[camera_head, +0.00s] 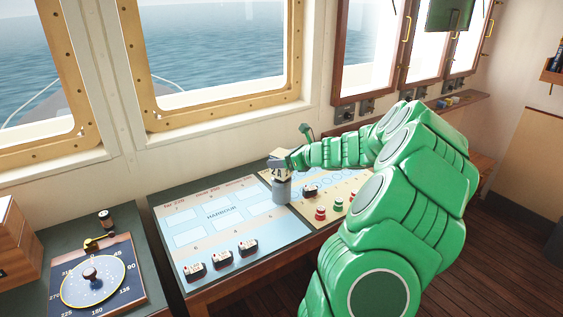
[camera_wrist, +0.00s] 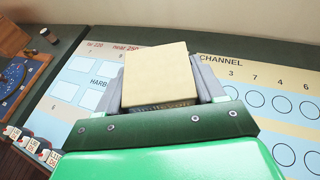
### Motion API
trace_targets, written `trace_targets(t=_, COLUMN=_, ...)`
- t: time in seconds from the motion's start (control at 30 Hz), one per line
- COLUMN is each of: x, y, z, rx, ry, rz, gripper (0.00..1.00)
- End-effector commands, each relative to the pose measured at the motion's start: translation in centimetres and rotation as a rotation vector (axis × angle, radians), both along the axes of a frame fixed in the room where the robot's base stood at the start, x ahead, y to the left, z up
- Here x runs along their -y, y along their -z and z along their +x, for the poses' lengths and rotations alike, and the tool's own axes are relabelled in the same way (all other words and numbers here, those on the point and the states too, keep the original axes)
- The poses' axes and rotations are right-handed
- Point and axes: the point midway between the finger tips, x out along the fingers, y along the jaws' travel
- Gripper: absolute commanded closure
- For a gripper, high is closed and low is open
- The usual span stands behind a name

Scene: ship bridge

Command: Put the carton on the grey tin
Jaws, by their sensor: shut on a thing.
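My gripper (camera_head: 277,165) is over the blue chart board near its seam with the yellow board. In the wrist view its two fingers (camera_wrist: 160,88) are shut on the sides of a pale beige carton (camera_wrist: 157,72), whose flat top faces the camera. A grey tin (camera_head: 282,192) stands upright on the board directly below the gripper. I cannot tell whether the carton touches the tin. In the wrist view the tin is hidden.
Red and green pieces (camera_head: 320,213) stand to the right of the tin. A compass dial (camera_head: 93,277) and wooden box (camera_head: 14,247) are at left.

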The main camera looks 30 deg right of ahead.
Motion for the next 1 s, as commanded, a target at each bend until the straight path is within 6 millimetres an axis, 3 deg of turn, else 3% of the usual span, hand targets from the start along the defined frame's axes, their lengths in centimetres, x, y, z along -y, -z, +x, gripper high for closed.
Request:
trace_targets(t=0.1, x=-0.04, y=0.94, z=0.01, rx=0.000, ry=-0.001, rz=0.001, gripper=0.75)
trace_targets(t=0.47, x=0.00, y=1.13, z=0.01, rx=0.001, ry=0.001, rz=0.000, gripper=0.75)
trace_targets(t=0.5, x=0.01, y=1.10, z=0.00, rx=0.001, ry=0.001, rz=-0.001, gripper=0.26)
trace_targets(t=0.6, x=0.01, y=1.08, z=0.00, rx=0.001, ry=0.001, rz=-0.001, gripper=0.10)
trace_targets(t=0.63, x=0.01, y=1.08, z=0.00, rx=0.001, ry=0.001, rz=-0.001, gripper=0.06)
trace_targets(t=1.0, x=0.04, y=0.78, z=-0.04, rx=0.001, ry=0.000, rz=-0.002, gripper=0.06)
